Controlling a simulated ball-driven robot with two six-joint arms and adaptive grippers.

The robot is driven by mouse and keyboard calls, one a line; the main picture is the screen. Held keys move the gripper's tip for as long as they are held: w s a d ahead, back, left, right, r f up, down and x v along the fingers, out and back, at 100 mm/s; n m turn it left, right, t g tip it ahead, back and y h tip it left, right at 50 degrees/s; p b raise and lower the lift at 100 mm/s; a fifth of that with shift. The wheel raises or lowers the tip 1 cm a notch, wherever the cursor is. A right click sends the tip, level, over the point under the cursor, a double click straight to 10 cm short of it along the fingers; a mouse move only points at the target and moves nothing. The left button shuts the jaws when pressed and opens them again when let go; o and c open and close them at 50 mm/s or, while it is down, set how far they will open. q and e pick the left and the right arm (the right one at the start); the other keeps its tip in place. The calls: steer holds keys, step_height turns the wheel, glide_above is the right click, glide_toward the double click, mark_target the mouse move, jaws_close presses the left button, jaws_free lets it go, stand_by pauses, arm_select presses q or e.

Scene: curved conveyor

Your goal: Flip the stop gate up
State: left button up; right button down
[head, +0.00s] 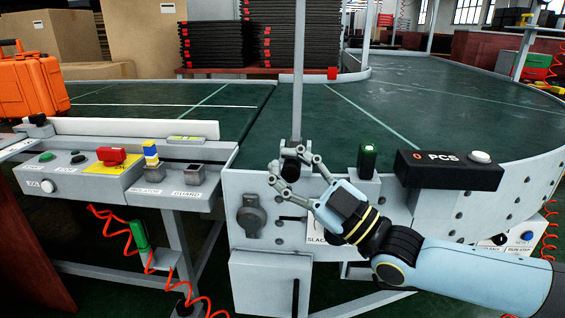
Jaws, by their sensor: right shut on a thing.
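A tall thin grey bar (298,75), which looks like the stop gate, stands upright at the near edge of the green conveyor. Its top runs out of the head view. At its foot is a dark round grip (291,151) at the panel's top edge. My right gripper (291,166) comes in from the lower right and is shut on this grip, its fingers on either side. The fingers partly hide the bar's foot and the slotted panel behind. My left gripper is not in view.
A black counter box (448,169) and a small green-topped post (368,160) stand right of the gripper. On the left is a control panel (80,187) with a red switch (111,156). The conveyor belt (400,95) is clear.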

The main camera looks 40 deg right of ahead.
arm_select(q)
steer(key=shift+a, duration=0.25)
arm_select(e)
steer(key=shift+s+d+f, duration=0.15)
steer(key=shift+d+f, duration=0.05)
steer(key=shift+f, duration=0.7)
steer(key=c, duration=1.5)
jaws_free()
steer(key=shift+s+h, duration=0.1)
steer(key=shift+h, duration=0.2)
steer(key=o, duration=0.5)
steer(key=shift+s+d, duration=0.2)
steer(key=shift+d, duration=0.15)
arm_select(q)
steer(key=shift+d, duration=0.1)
arm_select(e)
steer(key=shift+w+r, duration=0.1)
steer(key=shift+w, duration=0.05)
steer(key=shift+a+r, duration=0.1)
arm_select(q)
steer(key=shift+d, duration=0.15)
arm_select(e)
steer(key=v, duration=1.2)
